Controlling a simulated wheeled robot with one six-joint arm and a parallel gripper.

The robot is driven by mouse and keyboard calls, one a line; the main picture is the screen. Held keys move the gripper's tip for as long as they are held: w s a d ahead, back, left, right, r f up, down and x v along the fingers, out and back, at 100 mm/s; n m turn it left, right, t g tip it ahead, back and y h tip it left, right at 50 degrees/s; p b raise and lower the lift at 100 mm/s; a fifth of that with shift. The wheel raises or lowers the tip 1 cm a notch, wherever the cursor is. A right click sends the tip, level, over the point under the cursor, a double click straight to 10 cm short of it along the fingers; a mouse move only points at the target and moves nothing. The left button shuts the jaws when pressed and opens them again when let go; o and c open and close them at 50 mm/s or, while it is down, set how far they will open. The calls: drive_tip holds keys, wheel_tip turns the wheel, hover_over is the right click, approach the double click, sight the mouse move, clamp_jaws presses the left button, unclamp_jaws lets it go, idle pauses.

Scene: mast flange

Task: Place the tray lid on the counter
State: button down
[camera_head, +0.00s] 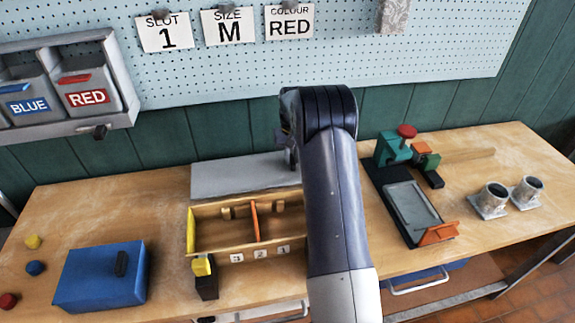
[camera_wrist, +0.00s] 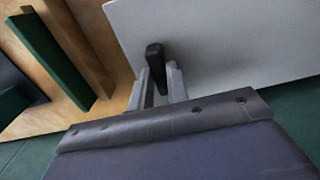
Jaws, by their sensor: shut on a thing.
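The tray lid (camera_head: 235,178) is a flat grey plate behind the wooden tray (camera_head: 217,247), near the back of the counter (camera_head: 75,200). In the wrist view the lid (camera_wrist: 225,40) fills the upper right, with a black handle (camera_wrist: 155,62) standing on it. My gripper (camera_wrist: 160,88) is shut on that handle. In the head view my gripper (camera_head: 291,158) is mostly hidden by my arm at the lid's right end. I cannot tell whether the lid touches the counter. The tray is open on top, with an orange divider and numbered slots.
A blue box (camera_head: 100,278) with a black handle and several small coloured pieces are at the left. A dark fixture (camera_head: 385,185) with green and orange parts stands right of my arm. Two metal cups (camera_head: 490,198) are farther right. The pegboard (camera_head: 230,75) rises behind the counter.

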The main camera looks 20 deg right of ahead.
drive_tip(key=shift+f+p, duration=0.35)
drive_tip(key=shift+f, duration=1.55)
drive_tip(key=c, duration=1.4)
unclamp_jaws()
drive_tip(key=shift+f, duration=0.1)
drive_tip(key=shift+o, duration=0.2)
wheel_tip(320, 180, up, 12)
drive_tip(key=shift+r+b, duration=0.1)
drive_tip(key=shift+b, duration=0.75)
